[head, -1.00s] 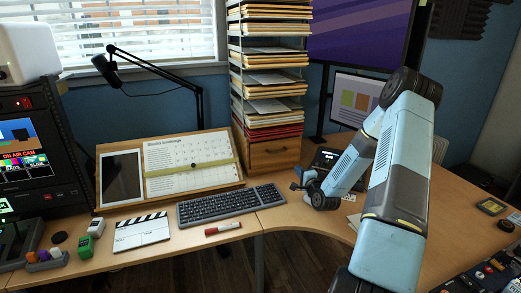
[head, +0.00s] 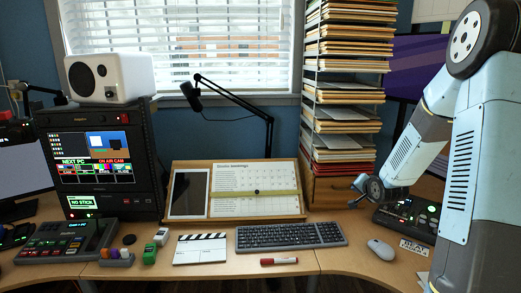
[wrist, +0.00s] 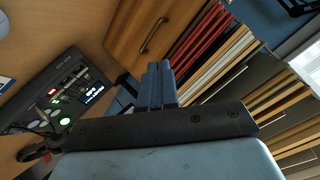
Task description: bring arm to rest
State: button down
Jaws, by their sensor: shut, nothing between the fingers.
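My arm comes in from the right edge of the head view, bent at a high elbow, with its forearm sloping down over the right part of the desk. My gripper (head: 360,187) is at the forearm's lower end, in front of the wooden drawer unit and just left of the small control panel (head: 408,213). In the wrist view my gripper's two blue fingers (wrist: 160,83) lie together with nothing between them. They point toward the wooden drawer front (wrist: 150,32) and the stacked paper trays (wrist: 215,50).
A wooden board with a calendar (head: 255,178) leans behind the keyboard. A tall paper rack (head: 345,85) stands behind the gripper.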

jog(key=s+a+r+n+g+h, duration=0.1)
jog(key=s+a+r+n+g, duration=0.15)
jog(key=s+r, duration=0.55)
jog(key=s+a+r+n+g+h, duration=0.15)
jog(key=s+a+r, duration=0.25)
jog(key=s+r, duration=0.4)
jog(key=s+a+r+n+g+y, duration=0.1)
jog(key=s+a+r+n, duration=0.1)
jog(key=s, duration=0.9)
jog(key=s+a+r+n+g+y, duration=0.1)
jog(key=s+a+r+n, duration=0.1)
jog(key=s, duration=1)
jog(key=shift+s+a+n+g, duration=0.2)
jog(key=shift+a+n+g, duration=0.1)
jog(key=shift+a, duration=0.5)
